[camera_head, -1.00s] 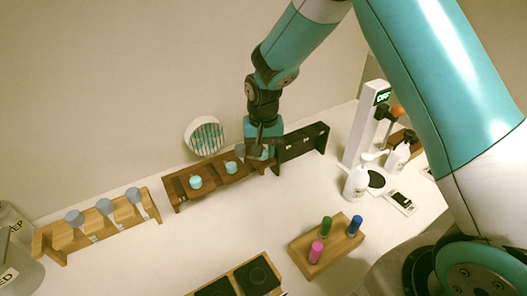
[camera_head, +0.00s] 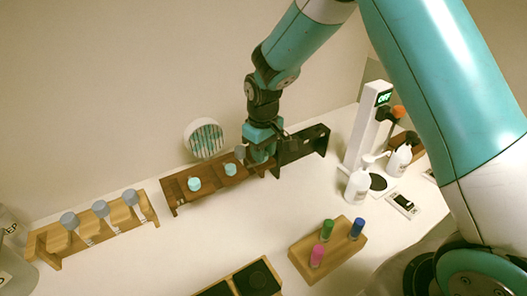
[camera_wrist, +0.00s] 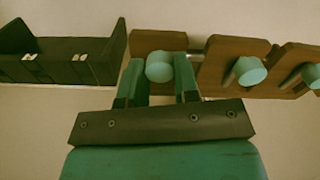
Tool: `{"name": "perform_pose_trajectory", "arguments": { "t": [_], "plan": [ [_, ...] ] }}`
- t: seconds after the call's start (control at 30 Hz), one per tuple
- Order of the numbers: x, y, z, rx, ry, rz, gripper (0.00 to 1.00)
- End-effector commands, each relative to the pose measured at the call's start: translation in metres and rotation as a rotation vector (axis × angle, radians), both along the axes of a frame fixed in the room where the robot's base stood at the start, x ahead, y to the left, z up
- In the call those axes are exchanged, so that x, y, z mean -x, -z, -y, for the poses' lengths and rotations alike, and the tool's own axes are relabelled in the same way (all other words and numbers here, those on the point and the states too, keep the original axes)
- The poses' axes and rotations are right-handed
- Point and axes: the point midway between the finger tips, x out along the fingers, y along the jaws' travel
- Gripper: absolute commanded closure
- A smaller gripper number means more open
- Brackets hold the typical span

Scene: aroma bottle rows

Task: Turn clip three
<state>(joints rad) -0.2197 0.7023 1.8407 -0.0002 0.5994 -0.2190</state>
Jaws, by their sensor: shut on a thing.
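The dark brown rack (camera_head: 177,191) stands on the white table against the back wall. Two teal round-headed clips show on it in the head view, one at the left (camera_head: 194,184) and one in the middle (camera_head: 230,170). My gripper (camera_wrist: 159,82) is at the rack's right end in the head view and hides the clip there. In the wrist view its two fingers are shut on the teal head of that end clip (camera_wrist: 159,67), one finger on each side. The other two clips stand to the right in the wrist view, apart from my gripper.
A black rack (camera_head: 303,147) adjoins the brown rack closely. A light wooden rack (camera_head: 110,222) with grey-headed pieces stands left. A wooden block (camera_head: 325,258) with coloured bottles is in front, beside white pump bottles (camera_head: 358,185) and a white stand (camera_head: 366,125). The table middle is clear.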

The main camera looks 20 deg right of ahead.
Motion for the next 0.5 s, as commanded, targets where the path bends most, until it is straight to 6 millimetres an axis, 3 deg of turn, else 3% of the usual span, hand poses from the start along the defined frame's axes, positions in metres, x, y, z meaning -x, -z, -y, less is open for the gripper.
{"name": "perform_pose_trajectory", "arguments": {
  "t": [0.5],
  "plan": [
    [-0.0012, -0.0015, 0.0000, -0.001, -0.036, 0.004, 0.95]
  ]
}}
